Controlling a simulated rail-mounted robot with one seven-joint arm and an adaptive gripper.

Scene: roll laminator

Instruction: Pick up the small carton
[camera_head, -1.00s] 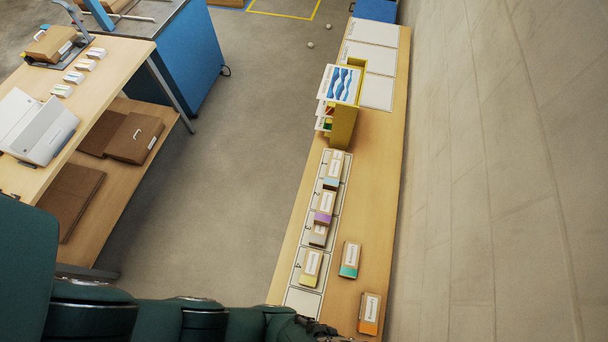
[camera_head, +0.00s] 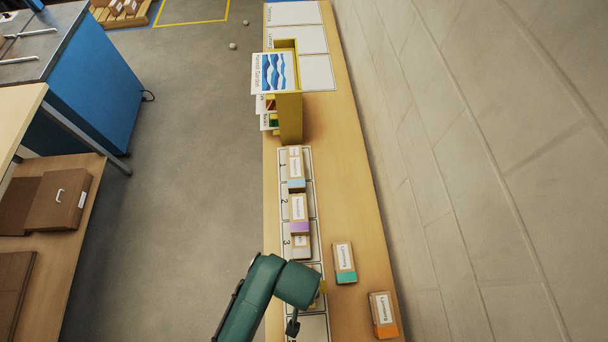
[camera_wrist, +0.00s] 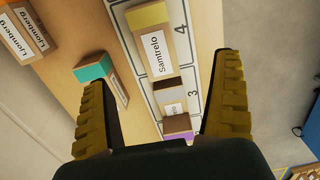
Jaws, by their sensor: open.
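I cannot tell the gripper's exact height above the carton.
A purple-banded carton (camera_head: 299,212) stands close to the small one in slot 2. A yellow-ended carton (camera_wrist: 151,42) is in slot 4. Teal (camera_head: 344,262) and orange (camera_head: 383,314) cartons stand to the right. A yellow holder (camera_head: 289,118) stands farther up the bench, beside the wall.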

